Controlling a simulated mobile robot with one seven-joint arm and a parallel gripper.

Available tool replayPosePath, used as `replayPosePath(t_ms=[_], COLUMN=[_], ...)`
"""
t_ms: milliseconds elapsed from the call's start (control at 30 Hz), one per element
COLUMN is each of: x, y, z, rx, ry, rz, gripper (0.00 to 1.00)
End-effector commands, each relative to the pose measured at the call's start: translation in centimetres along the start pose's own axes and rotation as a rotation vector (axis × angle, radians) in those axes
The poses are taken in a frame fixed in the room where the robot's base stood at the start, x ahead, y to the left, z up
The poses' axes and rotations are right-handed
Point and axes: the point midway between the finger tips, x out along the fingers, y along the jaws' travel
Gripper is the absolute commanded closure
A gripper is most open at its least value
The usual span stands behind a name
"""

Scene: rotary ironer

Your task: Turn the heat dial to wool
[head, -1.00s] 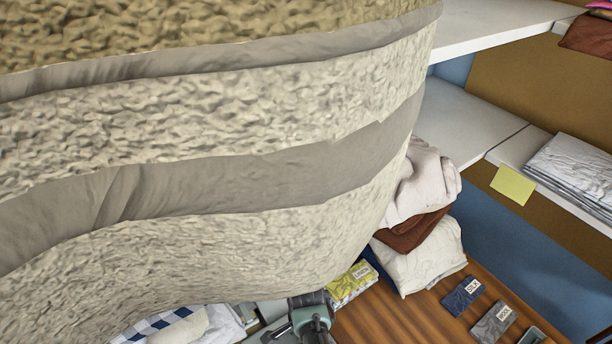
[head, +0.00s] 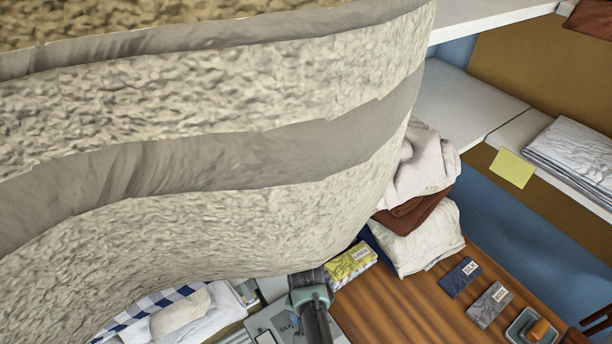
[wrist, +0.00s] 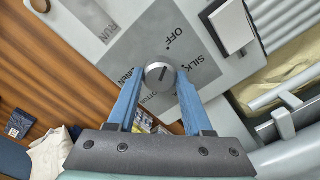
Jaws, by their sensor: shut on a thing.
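The heat dial (wrist: 160,76) is a round grey knob on a grey label plate (wrist: 205,78) in the wrist view. OFF and SILK are readable on the plate; other words are partly covered by my fingers, and I cannot read WOOL there. A dark line crosses the dial's face, but I cannot tell which word it points to. My gripper (wrist: 158,88) has its two blue fingers on either side of the dial and is shut on it. In the head view my arm's end reaches down to the control panel (head: 268,326); the dial is hidden there.
Folded laundry (head: 425,240) and cloth samples marked SILK (head: 460,277) and WOOL (head: 489,305) lie on the wooden table (head: 410,305). A white block (wrist: 232,27) stands beside the label plate.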

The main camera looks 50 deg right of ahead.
Motion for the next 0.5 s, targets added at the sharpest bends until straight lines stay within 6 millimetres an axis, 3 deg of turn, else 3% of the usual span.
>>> replayPosePath(t_ms=[500], x=[0.00], y=[0.00], z=[0.05], rx=[-0.492], ry=[-0.002], rz=[0.000], gripper=[1.00])
